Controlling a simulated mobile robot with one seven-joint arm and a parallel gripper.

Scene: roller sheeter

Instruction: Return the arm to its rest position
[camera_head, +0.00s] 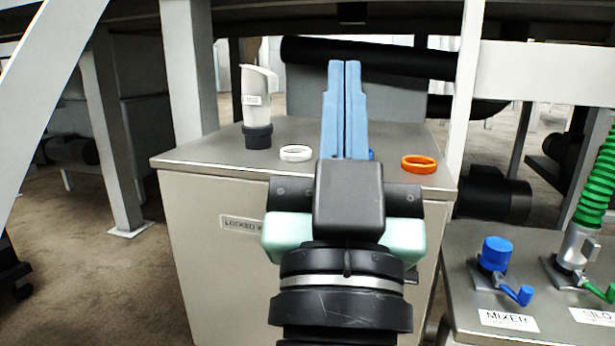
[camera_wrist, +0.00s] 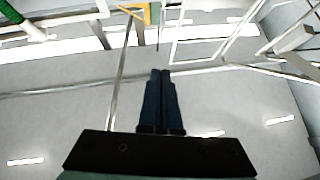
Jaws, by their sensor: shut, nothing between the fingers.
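My gripper (camera_head: 344,66) points upward in the middle of the head view, in front of a grey cabinet (camera_head: 190,215). Its two blue fingers are together with nothing between them. In the wrist view the fingers (camera_wrist: 161,75) also show closed, dark against a pale ceiling with beams and lights. The gripper hides part of the cabinet's top and front.
On the cabinet top are a white-and-black nozzle-like piece (camera_head: 257,105), a white ring (camera_head: 296,153), an orange ring (camera_head: 419,164) and a mostly hidden blue thing. Right stands a panel with a blue fitting (camera_head: 495,254) and green hose (camera_head: 597,185). White posts flank the cabinet.

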